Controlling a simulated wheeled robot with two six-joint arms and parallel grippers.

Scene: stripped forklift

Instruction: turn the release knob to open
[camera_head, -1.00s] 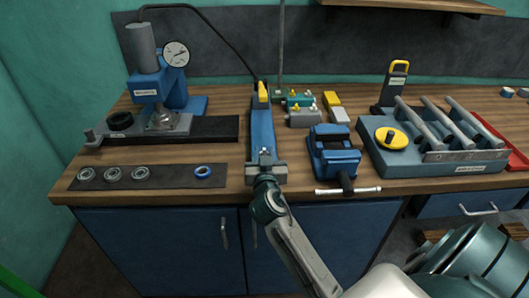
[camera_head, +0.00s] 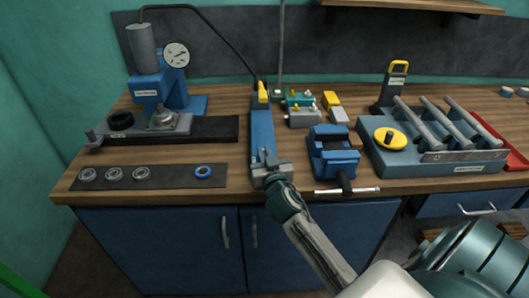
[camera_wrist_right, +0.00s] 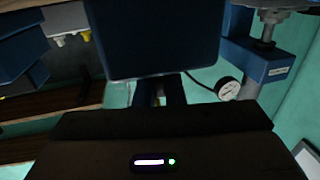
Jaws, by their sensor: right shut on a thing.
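The blue hand pump (camera_head: 262,130) lies lengthwise on the bench, with a yellow piece and a black hose at its far end. My right gripper (camera_head: 270,170) is at the pump's near end, over the bench's front edge. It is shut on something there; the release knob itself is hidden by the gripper. In the right wrist view the pump's dark blue body (camera_wrist_right: 153,40) fills the top middle, close to the camera, and the fingertips cannot be made out. My left gripper is not in view.
A blue vise (camera_head: 333,150) with a crossbar handle stands close to the right of my gripper. The press (camera_head: 148,88) with its gauge (camera_head: 176,54) is at the left. A dark mat (camera_head: 148,176) with several rings lies at front left. A fixture with a yellow knob (camera_head: 391,139) is at right.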

